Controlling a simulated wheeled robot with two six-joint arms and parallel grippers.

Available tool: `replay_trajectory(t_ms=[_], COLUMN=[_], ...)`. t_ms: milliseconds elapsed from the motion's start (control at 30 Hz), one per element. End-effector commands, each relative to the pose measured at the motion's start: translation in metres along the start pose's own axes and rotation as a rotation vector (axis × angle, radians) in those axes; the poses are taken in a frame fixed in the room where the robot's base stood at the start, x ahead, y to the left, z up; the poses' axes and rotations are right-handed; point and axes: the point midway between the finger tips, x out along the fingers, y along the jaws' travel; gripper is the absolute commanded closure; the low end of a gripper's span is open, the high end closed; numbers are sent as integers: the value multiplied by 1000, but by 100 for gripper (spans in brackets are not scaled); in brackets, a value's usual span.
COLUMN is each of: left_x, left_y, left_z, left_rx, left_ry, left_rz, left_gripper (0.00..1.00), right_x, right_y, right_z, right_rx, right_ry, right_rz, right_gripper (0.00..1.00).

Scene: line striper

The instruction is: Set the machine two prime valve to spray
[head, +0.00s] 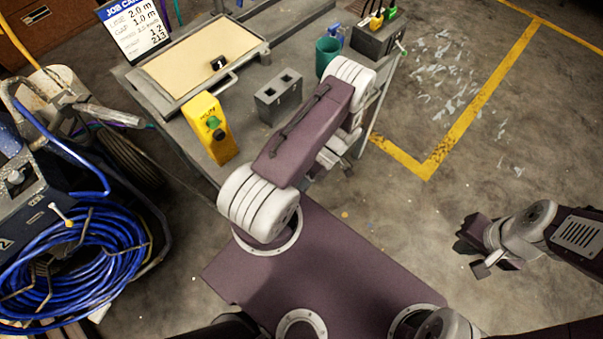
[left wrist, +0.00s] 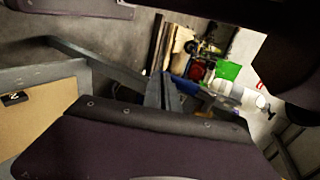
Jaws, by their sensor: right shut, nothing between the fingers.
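A striping machine (head: 22,195) with a coiled blue hose (head: 75,265) stands at the left edge of the head view, partly cut off. A small pale-tipped lever (head: 62,214) sticks out of its dark housing; I cannot tell whether this is the prime valve or how it is set. A white mark on the housing is only partly readable. My right gripper (head: 478,262) is shut and empty above the floor at the right, far from the machine. My left arm reaches over the bench; its fingers cannot be made out in either view.
A grey bench holds a tan-topped tray (head: 205,60), a yellow box with a green knob (head: 210,128), a grey two-hole block (head: 279,96) and a green cup (head: 327,55). A job card (head: 137,27) stands behind. Open floor with yellow lines lies right.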

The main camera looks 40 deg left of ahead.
Motion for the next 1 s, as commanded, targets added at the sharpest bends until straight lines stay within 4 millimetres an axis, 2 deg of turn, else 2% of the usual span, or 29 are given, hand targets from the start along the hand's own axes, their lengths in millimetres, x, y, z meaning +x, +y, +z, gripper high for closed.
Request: replay_trajectory(t_ms=[133,233,600,700,1000], left_x=[3,-1,-71,-84,-92], left_y=[0,1,3,3,1], left_z=[1,1,1,1,1], left_rx=[1,0,0,-1,0], left_ry=[-3,-2,1,0,0], left_rz=[-8,-6,1,-1,-3], left_gripper=[100,100,100,100,100], right_x=[1,1,7,8,8], right_y=[0,0,0,0,0], right_z=[0,0,1,1,1], right_rx=[0,0,0,0,0], right_ry=[0,0,0,0,0], right_rz=[0,0,0,0,0], right_gripper=[100,100,100,100,100])
